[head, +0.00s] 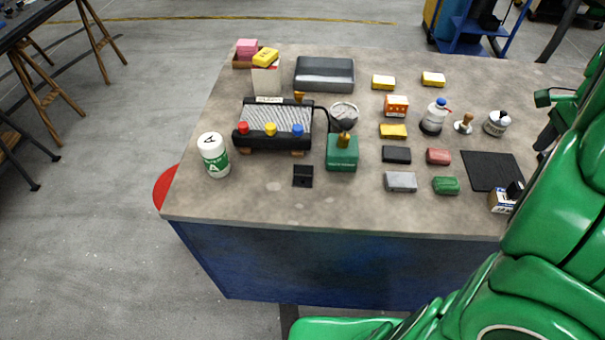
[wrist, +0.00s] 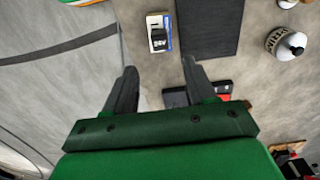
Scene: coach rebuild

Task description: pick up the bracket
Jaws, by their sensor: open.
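The bracket (head: 303,175) looks like a small black angled plate with holes. It lies near the front of the table in the head view, below the device with coloured knobs and left of the green box. I do not make it out in the wrist view. My gripper (wrist: 160,84) is open and empty in the wrist view, its two dark fingers apart above the right part of the table. It is far to the right of the bracket. My green arm fills the right of the head view and hides that table end.
A green box (head: 342,153) stands close right of the bracket, and a white canister (head: 213,155) stands to its left. The knobbed device (head: 272,127) is behind. A black mat (wrist: 208,28) and small carton (wrist: 158,32) are near my gripper. Bare tabletop lies before the bracket.

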